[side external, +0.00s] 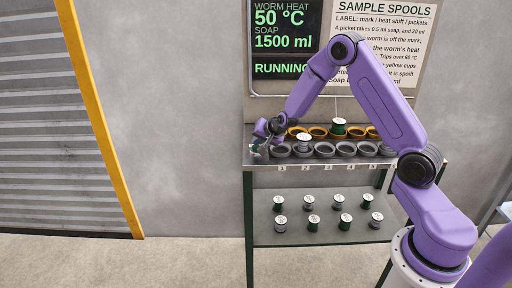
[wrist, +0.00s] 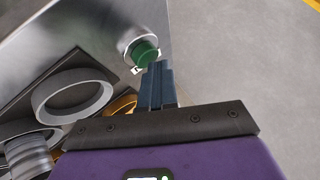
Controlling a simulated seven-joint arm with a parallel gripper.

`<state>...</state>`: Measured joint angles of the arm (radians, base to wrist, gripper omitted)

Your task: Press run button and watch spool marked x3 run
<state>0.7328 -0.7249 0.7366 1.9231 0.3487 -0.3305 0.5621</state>
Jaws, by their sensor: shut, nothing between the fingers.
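The green run button (wrist: 145,50) sits in a silver collar at the table's corner in the wrist view. It also shows small at the left end of the table in the side view (side external: 256,147). My gripper (wrist: 158,70) is shut and empty, its fingertips right at the button's edge; I cannot tell whether they touch. In the side view my gripper (side external: 263,142) is over the table's left end. The screen (side external: 284,40) reads 50 °C, 1500 ml and RUNNING. One spool (side external: 304,143) stands in a grey cup, another (side external: 339,127) at a yellow cup. Their marks are too small to read.
Grey cups (side external: 346,149) line the table's front, yellow cups (side external: 318,131) stand behind. Several spools (side external: 313,223) stand on the lower shelf (side external: 345,232). A sample spools sign (side external: 385,35) hangs on the wall. The floor left of the table is clear.

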